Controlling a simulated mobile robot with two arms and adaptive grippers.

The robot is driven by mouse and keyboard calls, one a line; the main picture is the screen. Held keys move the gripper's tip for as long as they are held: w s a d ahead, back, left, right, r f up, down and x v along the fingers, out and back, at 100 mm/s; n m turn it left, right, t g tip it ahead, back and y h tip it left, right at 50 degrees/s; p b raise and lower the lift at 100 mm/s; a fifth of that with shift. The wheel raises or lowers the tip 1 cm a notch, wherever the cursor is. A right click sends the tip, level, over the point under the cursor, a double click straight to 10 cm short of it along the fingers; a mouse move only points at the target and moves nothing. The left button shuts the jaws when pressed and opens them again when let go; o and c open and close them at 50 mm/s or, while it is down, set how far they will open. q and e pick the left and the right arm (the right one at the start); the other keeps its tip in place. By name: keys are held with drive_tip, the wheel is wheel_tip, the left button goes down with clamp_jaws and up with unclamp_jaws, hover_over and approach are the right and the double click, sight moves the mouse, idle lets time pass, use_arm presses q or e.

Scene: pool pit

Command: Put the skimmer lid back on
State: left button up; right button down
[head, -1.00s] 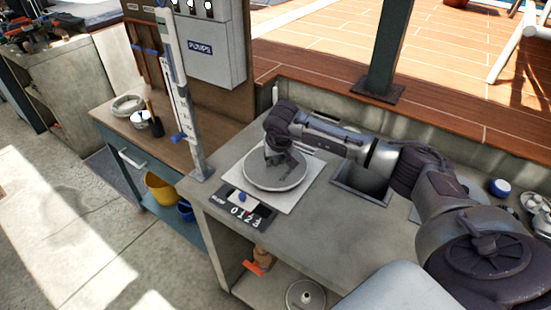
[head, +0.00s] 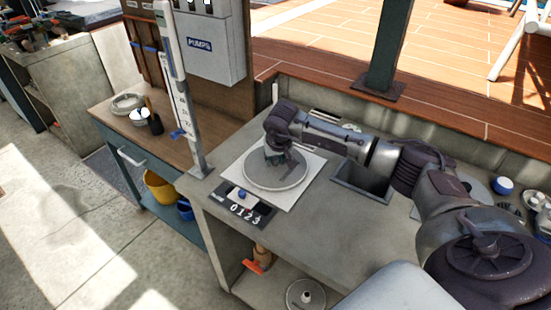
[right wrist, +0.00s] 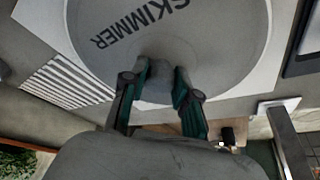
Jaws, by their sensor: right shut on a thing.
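The skimmer lid (head: 262,180) is a round grey disc with a raised centre knob, over a white square plate (head: 286,204) on the grey counter. In the right wrist view the word SKIMMER shows on the lid (right wrist: 110,20). My right gripper (head: 277,158) reaches down over the lid's middle. Its two fingers (right wrist: 160,85) are shut on the knob of the lid from both sides. The lid looks about level, on or just above the plate; I cannot tell whether it is fully seated. The lid's underside and any opening below it are hidden. My left gripper is out of view.
A square opening (head: 360,183) in the counter lies right of the lid. A dark number strip (head: 243,205) lies in front, and a white post (head: 180,95) stands at left. A blue-capped jar (head: 502,186) is at far right.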

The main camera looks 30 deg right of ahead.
drive_tip(key=shift+f+b, duration=0.3)
drive_tip(key=shift+b, duration=0.05)
idle(0.6)
drive_tip(key=c, duration=0.8)
unclamp_jaws()
drive_tip(key=shift+o, duration=0.8)
drive_tip(key=shift+r+p, duration=1.45)
drive_tip(key=shift+r, duration=1.05)
